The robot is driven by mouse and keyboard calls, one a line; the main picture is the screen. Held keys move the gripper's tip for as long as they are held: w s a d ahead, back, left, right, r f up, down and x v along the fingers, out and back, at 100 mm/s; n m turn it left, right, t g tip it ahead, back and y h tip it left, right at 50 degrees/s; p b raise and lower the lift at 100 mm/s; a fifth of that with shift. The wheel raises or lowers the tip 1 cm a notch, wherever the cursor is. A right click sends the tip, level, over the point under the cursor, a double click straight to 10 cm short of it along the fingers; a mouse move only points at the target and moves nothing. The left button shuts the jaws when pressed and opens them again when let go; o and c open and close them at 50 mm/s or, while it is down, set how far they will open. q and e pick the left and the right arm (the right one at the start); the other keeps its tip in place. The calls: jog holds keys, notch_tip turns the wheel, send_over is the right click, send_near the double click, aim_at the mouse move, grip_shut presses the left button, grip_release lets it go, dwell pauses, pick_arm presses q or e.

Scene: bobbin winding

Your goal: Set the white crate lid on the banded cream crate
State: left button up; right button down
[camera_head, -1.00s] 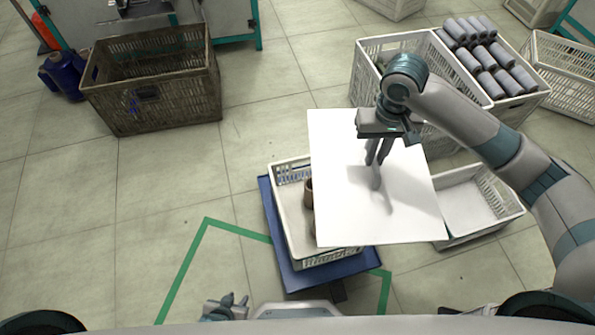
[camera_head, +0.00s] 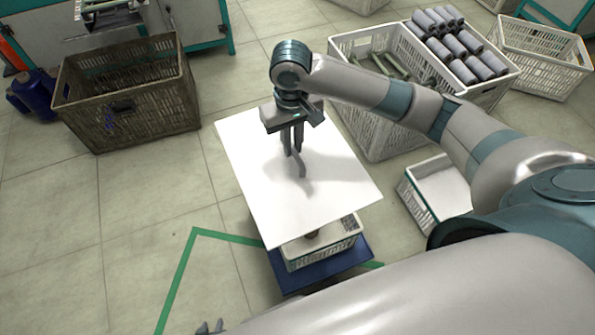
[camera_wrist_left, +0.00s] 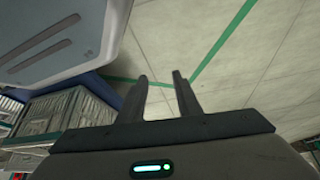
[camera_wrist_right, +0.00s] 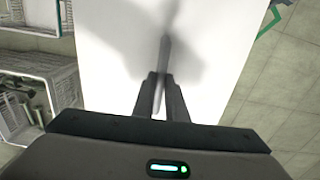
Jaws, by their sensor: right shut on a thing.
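The white crate lid (camera_head: 285,195) is a flat white sheet with a thin upright handle, held roughly level. My right gripper (camera_head: 292,150) is shut on that handle; the right wrist view also shows the handle between its fingers (camera_wrist_right: 160,80). The lid hangs over a cream crate (camera_head: 325,253) on a blue base, hiding most of it; only its near end shows. Whether the lid touches the crate, I cannot tell. My left gripper (camera_head: 210,327) is barely in view at the bottom edge; in the left wrist view its fingers (camera_wrist_left: 161,78) are apart and empty.
Another cream crate with a green stripe (camera_head: 416,202) stands on the right, partly behind my right arm. A crate of grey bobbins (camera_head: 495,95) and an open crate (camera_head: 372,140) stand behind. A brown crate (camera_head: 150,115) stands back left. The left floor is clear.

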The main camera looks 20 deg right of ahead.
pick_arm(q)
jog(key=shift+o, duration=0.4)
jog(key=shift+s+f, duration=0.15)
jog(key=shift+s, duration=0.4)
jog(key=o, duration=0.5)
jog(key=shift+s, duration=0.1)
jog(key=o, duration=0.4)
pick_arm(e)
jog(key=f+n, duration=0.1)
jog(key=f+n+b, duration=0.1)
jog(key=n, duration=0.1)
jog(key=shift+w+f, duration=0.2)
jog(key=shift+w, duration=0.15)
pick_arm(q)
jog(key=shift+o, duration=0.2)
notch_tip(320, 180, up, 8)
jog(key=a+g+b, duration=0.2)
jog(key=b, duration=0.4)
jog(key=shift+s+a+g+y+b, duration=0.2)
jog(key=shift+g+y+b, duration=0.1)
jog(key=shift+y+b, duration=0.1)
pick_arm(e)
jog(key=w+d+f+n, duration=0.2)
jog(key=d+f+n, duration=0.1)
jog(key=f+n, duration=0.8)
jog(key=w+d+f+n, duration=0.3)
jog(key=f+n, duration=0.9)
jog(key=n, duration=0.9)
jog(key=shift+d, duration=0.5)
